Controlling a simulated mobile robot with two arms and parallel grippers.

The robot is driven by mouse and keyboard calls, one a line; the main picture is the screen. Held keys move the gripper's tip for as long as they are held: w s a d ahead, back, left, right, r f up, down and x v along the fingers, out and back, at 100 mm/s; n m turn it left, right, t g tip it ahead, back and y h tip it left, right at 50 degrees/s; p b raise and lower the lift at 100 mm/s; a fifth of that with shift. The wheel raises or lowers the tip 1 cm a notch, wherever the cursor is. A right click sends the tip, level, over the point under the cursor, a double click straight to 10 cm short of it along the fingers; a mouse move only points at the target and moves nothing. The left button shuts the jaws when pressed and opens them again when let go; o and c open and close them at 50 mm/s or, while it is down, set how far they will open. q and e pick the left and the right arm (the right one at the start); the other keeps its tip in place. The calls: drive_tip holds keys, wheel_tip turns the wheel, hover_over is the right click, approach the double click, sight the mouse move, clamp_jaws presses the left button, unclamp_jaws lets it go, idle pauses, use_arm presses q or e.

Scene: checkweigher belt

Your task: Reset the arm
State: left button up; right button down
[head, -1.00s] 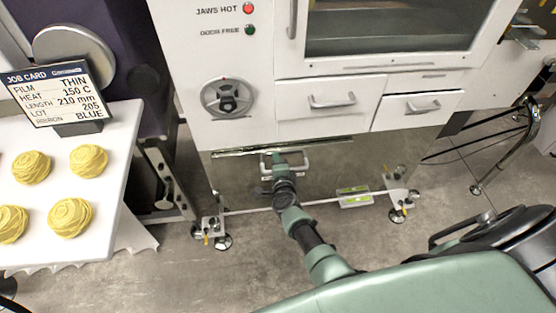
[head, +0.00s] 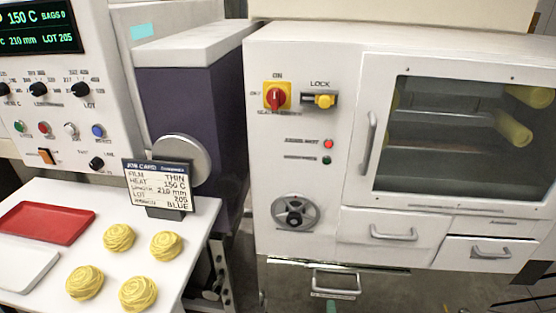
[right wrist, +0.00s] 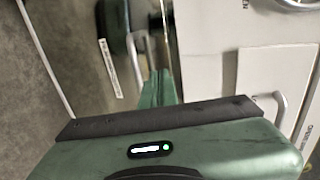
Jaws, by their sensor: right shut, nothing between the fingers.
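My right gripper (right wrist: 157,88) shows in the right wrist view as green fingers beyond a dark bar on my green wrist. The fingers are shut with nothing between them. They point toward the front of the white machine (head: 262,150), over its lower reflective panel. In the head view only a small green piece of my right gripper (head: 332,306) shows at the bottom edge, just below the handle (head: 336,292) of the lower panel. The rest of that arm is out of view. My left gripper is not in view.
The machine has a glazed door (head: 460,140), a round handwheel (head: 295,212) and drawers with handles (head: 393,233). At left, a white table holds a red tray (head: 45,222), a job card (head: 157,187) and several yellow nests (head: 119,237). A control panel (head: 65,115) stands behind.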

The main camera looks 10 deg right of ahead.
drive_tip(key=s+a+f+n+g+y, duration=0.3)
drive_tip(key=s+f+n, duration=0.4)
drive_tip(key=s+f, duration=0.35)
drive_tip(key=s+a+f+n+g+y, duration=0.2)
drive_tip(key=s+f+n+g, duration=0.1)
drive_tip(key=s+f+n, duration=0.65)
drive_tip(key=s+d+f+n+g, duration=0.2)
drive_tip(key=s+f, duration=0.1)
drive_tip(key=s, duration=0.5)
drive_tip(key=s+d+f+n+g, duration=0.2)
drive_tip(key=s+f, duration=0.1)
drive_tip(key=s, duration=0.5)
drive_tip(key=s+d+f+n+g+h, duration=0.1)
drive_tip(key=s+d+f+n+g, duration=0.1)
drive_tip(key=s, duration=0.6)
wheel_tip(320, 180, down, 2)
drive_tip(key=shift+d+f+n+g, duration=0.1)
drive_tip(key=shift+d+n+g, duration=0.05)
drive_tip(key=shift+n+g, duration=0.35)
